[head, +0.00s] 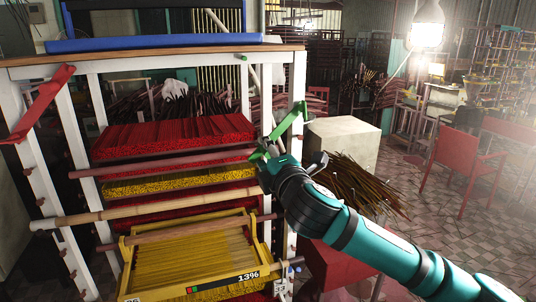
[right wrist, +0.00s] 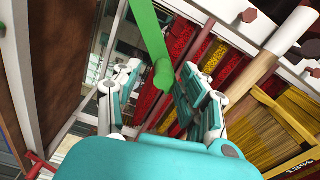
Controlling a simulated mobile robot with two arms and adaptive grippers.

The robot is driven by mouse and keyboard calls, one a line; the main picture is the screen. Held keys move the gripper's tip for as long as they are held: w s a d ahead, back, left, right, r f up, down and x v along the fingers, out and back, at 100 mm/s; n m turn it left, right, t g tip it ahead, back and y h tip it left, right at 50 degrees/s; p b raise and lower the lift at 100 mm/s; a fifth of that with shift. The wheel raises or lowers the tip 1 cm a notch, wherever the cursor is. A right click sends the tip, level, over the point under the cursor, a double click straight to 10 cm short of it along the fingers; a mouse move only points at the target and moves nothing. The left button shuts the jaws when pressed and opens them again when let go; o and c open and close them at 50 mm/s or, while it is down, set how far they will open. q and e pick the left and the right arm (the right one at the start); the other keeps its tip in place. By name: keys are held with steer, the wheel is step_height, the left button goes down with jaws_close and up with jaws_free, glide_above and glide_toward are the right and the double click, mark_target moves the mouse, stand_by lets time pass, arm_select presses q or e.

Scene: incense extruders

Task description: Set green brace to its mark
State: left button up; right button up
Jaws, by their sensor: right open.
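The green brace (head: 289,121) is a flat bar slanting across the white right post of the rack in the head view. Its upper end sits near the post's top, and its lower end is partly hidden by my right gripper (head: 288,160). The brace also shows in the right wrist view (right wrist: 149,32), coming down from the top to a round green knob between the fingertips. My right gripper (right wrist: 158,82) is open there, with a finger apart on each side of the knob. I cannot make out the mark. My left gripper is not in view.
A red brace (head: 42,102) slants on the rack's left post. The rack holds red incense bundles (head: 172,137), wooden rollers (head: 150,208) and a yellow tray (head: 195,292). A pale block (head: 345,140) and loose brown sticks (head: 355,187) lie to the right, near a red chair (head: 466,160).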

steer(key=shift+s, duration=0.1)
steer(key=v, duration=1.1)
steer(key=shift+s+d, duration=0.2)
steer(key=shift+s, duration=0.15)
